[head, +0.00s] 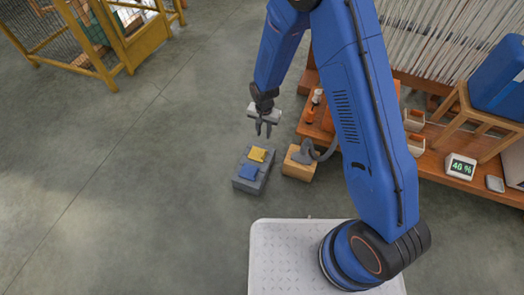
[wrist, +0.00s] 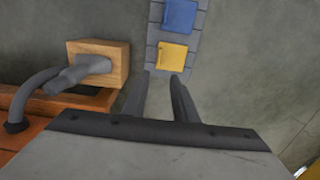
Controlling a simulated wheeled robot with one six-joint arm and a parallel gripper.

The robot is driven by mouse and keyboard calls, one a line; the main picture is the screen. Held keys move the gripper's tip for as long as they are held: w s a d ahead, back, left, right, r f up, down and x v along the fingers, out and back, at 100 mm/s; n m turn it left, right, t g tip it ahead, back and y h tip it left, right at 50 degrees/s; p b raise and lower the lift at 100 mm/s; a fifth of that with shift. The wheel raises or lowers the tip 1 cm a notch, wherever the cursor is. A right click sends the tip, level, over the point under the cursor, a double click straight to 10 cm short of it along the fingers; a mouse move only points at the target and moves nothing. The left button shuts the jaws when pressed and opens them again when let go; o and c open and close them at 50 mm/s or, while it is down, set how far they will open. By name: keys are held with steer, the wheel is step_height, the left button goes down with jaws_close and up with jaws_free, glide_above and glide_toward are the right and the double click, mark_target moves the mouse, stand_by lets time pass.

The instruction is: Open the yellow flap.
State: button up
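The yellow flap (head: 258,154) lies on top of a low grey box (head: 242,183) on the floor and looks shut. A blue flap (head: 248,172) is beside it on the same box. In the wrist view the yellow flap (wrist: 172,56) is just beyond my fingertips, with the blue flap (wrist: 180,17) farther up. My gripper (head: 263,134) hangs above the far end of the box, apart from the flap. In the wrist view its two fingers (wrist: 160,80) stand apart with nothing between them.
A wooden block (head: 298,166) with a grey hose-like piece on it stands right of the grey box. A wooden bench (head: 436,165) with assorted items is behind it. A yellow-framed cage (head: 110,55) is at the upper left. The floor left of the box is clear.

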mark_target(264, 153)
step_height(264, 153, down, 16)
steer(key=shift+f, duration=0.25)
stand_by(0.5)
steer(key=shift+c, duration=0.4)
jaws_close()
stand_by(1.0)
